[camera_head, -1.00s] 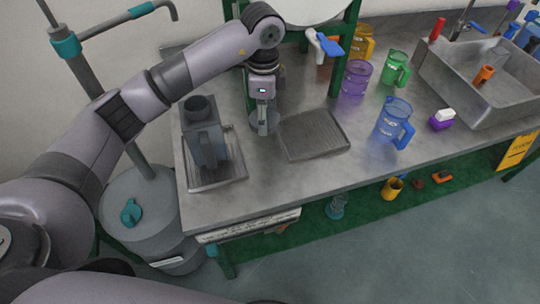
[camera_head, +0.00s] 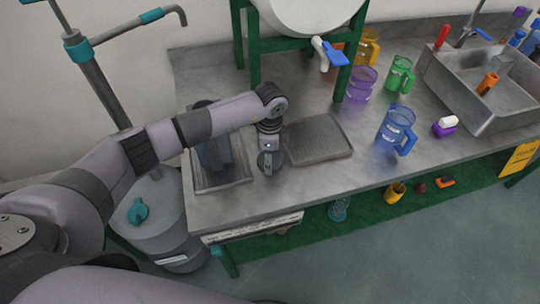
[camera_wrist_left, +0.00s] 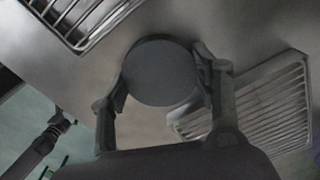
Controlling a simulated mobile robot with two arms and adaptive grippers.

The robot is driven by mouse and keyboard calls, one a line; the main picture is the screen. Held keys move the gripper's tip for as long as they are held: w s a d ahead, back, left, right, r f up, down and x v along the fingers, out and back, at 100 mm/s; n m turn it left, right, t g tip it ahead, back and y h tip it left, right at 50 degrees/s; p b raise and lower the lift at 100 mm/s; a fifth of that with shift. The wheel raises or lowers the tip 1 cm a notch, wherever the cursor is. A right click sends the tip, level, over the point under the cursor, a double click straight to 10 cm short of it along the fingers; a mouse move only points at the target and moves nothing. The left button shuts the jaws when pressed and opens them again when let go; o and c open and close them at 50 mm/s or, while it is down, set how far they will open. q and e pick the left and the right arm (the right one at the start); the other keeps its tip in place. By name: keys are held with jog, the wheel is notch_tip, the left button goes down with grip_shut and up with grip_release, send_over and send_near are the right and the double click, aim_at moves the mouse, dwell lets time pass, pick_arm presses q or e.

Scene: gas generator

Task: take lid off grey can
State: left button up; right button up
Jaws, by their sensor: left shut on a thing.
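The grey can (camera_head: 213,154) stands on a ribbed metal tray at the left of the bench in the head view. My left arm covers part of its upper body. My left gripper (camera_head: 268,164) is to the right of the can and points down over the bench. In the left wrist view its fingers (camera_wrist_left: 162,88) are shut on a round, flat grey lid (camera_wrist_left: 161,70), one finger on each side. The lid is apart from the can. I cannot tell whether it touches the bench. My right gripper is not in view.
The can's tray (camera_head: 222,184) is at left and another ribbed tray (camera_head: 318,138) is right of the gripper. A blue jug (camera_head: 394,124), a purple jug (camera_head: 361,84) and a sink (camera_head: 480,90) stand farther right. The front bench strip (camera_head: 290,190) is clear.

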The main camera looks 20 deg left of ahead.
pick_arm(q)
jog(key=shift+f, duration=0.15)
jog(key=o, duration=1.3)
